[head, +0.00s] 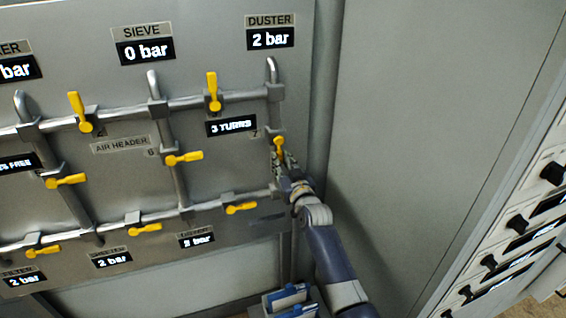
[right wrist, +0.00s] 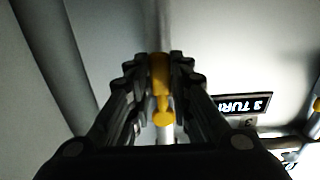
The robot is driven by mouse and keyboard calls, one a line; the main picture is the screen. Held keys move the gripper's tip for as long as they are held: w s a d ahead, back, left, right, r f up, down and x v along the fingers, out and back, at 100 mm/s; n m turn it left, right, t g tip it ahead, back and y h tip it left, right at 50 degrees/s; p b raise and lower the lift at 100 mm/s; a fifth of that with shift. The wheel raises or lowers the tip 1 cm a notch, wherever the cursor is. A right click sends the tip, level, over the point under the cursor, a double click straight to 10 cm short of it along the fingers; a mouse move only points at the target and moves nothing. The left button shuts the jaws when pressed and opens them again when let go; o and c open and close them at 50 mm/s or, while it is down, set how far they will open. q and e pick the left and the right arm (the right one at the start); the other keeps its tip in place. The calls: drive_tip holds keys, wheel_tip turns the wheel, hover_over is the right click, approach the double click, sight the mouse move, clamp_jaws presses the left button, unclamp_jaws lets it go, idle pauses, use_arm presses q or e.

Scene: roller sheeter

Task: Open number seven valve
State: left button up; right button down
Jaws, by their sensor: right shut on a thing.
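The number seven valve has a yellow handle (head: 279,143) on the right-hand vertical pipe, beside a small "7" label (head: 254,134). My right gripper (head: 281,155) is at this handle, with my arm coming up from the lower right. In the right wrist view the gripper (right wrist: 160,72) is shut on the yellow handle (right wrist: 162,108), with a finger on each side. The handle looks roughly in line with the pipe. The fingers hide part of it. The DUSTER display (head: 270,38) above reads 2 bar. My left gripper is not in view.
Several other yellow-handled valves sit on the grey panel's pipes, including one above (head: 213,92) and one lower left (head: 241,208). A "3 TURNS" display (head: 231,126) is nearby. A grey wall (head: 420,90) stands right of the panel. Black knobs (head: 517,223) line the far right.

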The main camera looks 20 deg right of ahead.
drive_tip(key=shift+a+f, duration=0.1)
drive_tip(key=c, duration=1.5)
unclamp_jaws()
drive_tip(key=shift+o, duration=0.2)
drive_tip(key=shift+s, duration=0.1)
drive_tip(key=s, duration=1.2)
drive_tip(key=shift+d, duration=0.2)
drive_tip(key=shift+w, duration=0.1)
